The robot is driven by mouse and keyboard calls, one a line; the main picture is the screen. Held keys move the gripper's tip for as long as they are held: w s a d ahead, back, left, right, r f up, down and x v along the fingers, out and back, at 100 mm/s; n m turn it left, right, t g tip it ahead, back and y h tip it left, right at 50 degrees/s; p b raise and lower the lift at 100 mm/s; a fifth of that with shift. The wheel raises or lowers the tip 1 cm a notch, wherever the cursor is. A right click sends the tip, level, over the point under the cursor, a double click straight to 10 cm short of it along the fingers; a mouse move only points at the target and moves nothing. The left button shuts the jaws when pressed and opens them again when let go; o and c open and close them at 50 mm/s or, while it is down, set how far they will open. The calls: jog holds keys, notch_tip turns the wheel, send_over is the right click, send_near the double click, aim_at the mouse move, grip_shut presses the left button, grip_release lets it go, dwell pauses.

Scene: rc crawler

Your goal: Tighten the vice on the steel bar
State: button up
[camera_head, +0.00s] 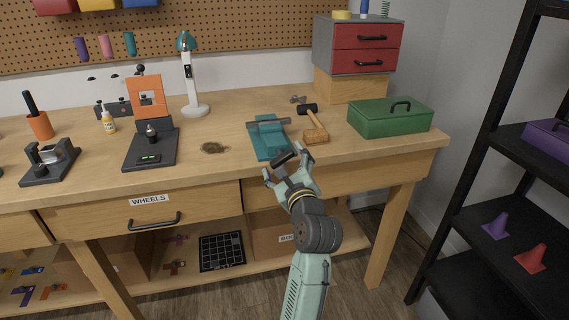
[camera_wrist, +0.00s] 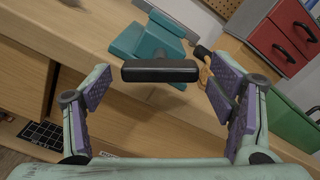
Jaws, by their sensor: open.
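The teal vice (camera_head: 266,146) sits at the front edge of the workbench, and its body also shows in the wrist view (camera_wrist: 135,40). A grey steel bar (camera_head: 268,122) lies across the top of the vice; part of it shows in the wrist view (camera_wrist: 172,21). The vice's black handle (camera_wrist: 160,71) sticks out toward me over the bench edge and lies crosswise. My gripper (camera_head: 286,164) is open, its fingers to either side of the handle. In the wrist view there are gaps between the handle's ends and both purple-padded fingers (camera_wrist: 157,88). Nothing is held.
A mallet (camera_head: 314,122) lies just right of the vice, with a green toolbox (camera_head: 390,118) farther right. A dark stain (camera_head: 214,147) marks the bench to the left. The drawer front (camera_head: 155,208) lies below the bench edge. A black shelf (camera_head: 490,180) stands at right.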

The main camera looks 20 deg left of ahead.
jog(key=v, duration=0.7)
jog(key=shift+s+d, duration=0.15)
jog(key=shift+s, duration=0.1)
